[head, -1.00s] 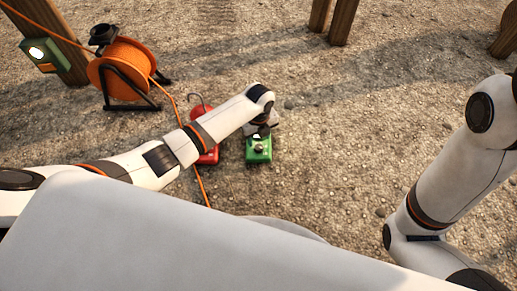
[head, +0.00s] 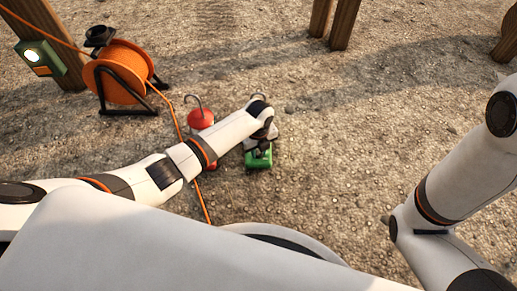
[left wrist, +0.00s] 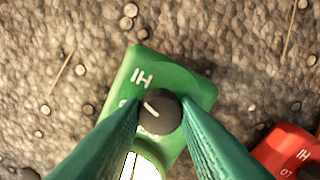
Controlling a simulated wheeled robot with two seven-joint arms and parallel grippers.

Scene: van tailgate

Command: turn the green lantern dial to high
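The green lantern (head: 259,161) stands on the gravel, partly covered by my left gripper (head: 260,147) in the head view. In the left wrist view the lantern's green body (left wrist: 172,72) carries a dark round dial (left wrist: 160,112). Its white mark points up-left, between the HI label (left wrist: 142,78) and a partly hidden label below it. My left gripper's teal fingers (left wrist: 160,108) lie against both sides of the dial and appear shut on it. My right arm is at the right of the head view; its gripper is out of view.
A red lantern (head: 201,119) stands just left of the green one, partly behind my left arm; its corner (left wrist: 290,150) shows in the wrist view. An orange cable reel (head: 118,72) and a post-mounted green box (head: 40,58) stand at left. Gravel to the right is clear.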

